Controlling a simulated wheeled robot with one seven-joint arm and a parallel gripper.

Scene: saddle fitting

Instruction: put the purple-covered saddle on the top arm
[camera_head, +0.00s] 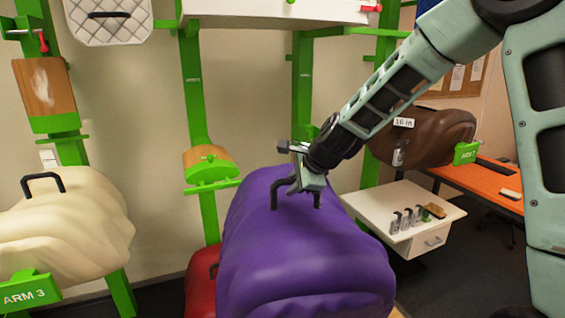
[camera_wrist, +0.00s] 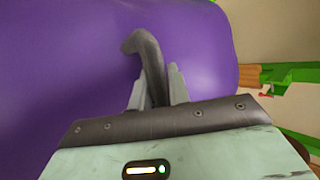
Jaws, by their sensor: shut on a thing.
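The purple-covered saddle (camera_head: 290,255) fills the lower middle of the head view, with a dark handle on its top. My gripper (camera_head: 304,184) comes down from the upper right and is shut on that handle. In the wrist view the handle (camera_wrist: 150,62) stands between my two fingers (camera_wrist: 155,88), above the purple cover (camera_wrist: 60,70). What is under the saddle is hidden. Two bare wooden arm ends show behind: one higher on the left post (camera_head: 45,90) and one on the middle post (camera_head: 207,160). I cannot tell which is the top arm.
A cream-covered saddle (camera_head: 65,225) sits on ARM 3 at left. A brown saddle (camera_head: 425,135) tagged 16 in sits on an arm at right. A red cover (camera_head: 200,280) shows partly behind the purple one. A white cabinet (camera_head: 385,205) with small items and an orange desk (camera_head: 485,185) stand right.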

